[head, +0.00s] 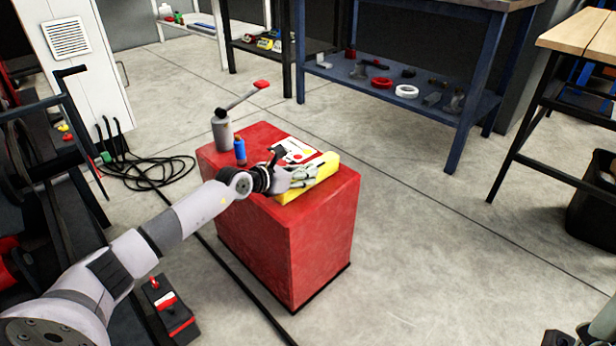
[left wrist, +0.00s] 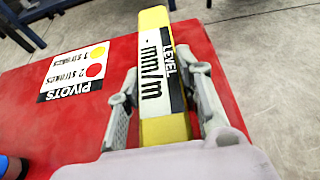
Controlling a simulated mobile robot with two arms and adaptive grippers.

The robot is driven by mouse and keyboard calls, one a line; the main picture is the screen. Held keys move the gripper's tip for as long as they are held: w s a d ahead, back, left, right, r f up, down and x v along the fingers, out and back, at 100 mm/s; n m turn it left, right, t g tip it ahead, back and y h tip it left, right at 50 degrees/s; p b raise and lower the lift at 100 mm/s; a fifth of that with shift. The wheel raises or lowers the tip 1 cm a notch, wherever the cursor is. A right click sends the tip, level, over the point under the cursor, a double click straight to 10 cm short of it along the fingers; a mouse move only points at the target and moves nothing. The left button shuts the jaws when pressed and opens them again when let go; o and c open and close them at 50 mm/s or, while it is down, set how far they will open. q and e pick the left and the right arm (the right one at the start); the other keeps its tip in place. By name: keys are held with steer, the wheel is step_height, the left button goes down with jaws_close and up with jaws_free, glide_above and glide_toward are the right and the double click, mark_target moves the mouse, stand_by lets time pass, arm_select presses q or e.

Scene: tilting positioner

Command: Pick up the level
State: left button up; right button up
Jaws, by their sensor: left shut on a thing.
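The level (head: 329,162) is a yellow bar with a white label, at the right front of the red cabinet's top (head: 262,135). In the left wrist view the level (left wrist: 153,22) runs away from me between the fingers, its label reading "LEVEL mm/m". My left gripper (head: 308,174) is shut on it, one finger on each long side; the fingers also show in the left wrist view (left wrist: 166,74). I cannot tell whether the level touches the cabinet top.
A white "PIVOTS" card (head: 296,151) with red and yellow dots lies beside the level. A blue cylinder (head: 240,151) and a grey post with a red-tipped lever (head: 222,130) stand on the cabinet's left part. A blue workbench (head: 466,125) stands behind; the floor right of the cabinet is clear.

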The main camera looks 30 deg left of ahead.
arm_select(q)
jaws_close()
steer(key=shift+r, duration=0.1)
steer(key=shift+r, duration=0.1)
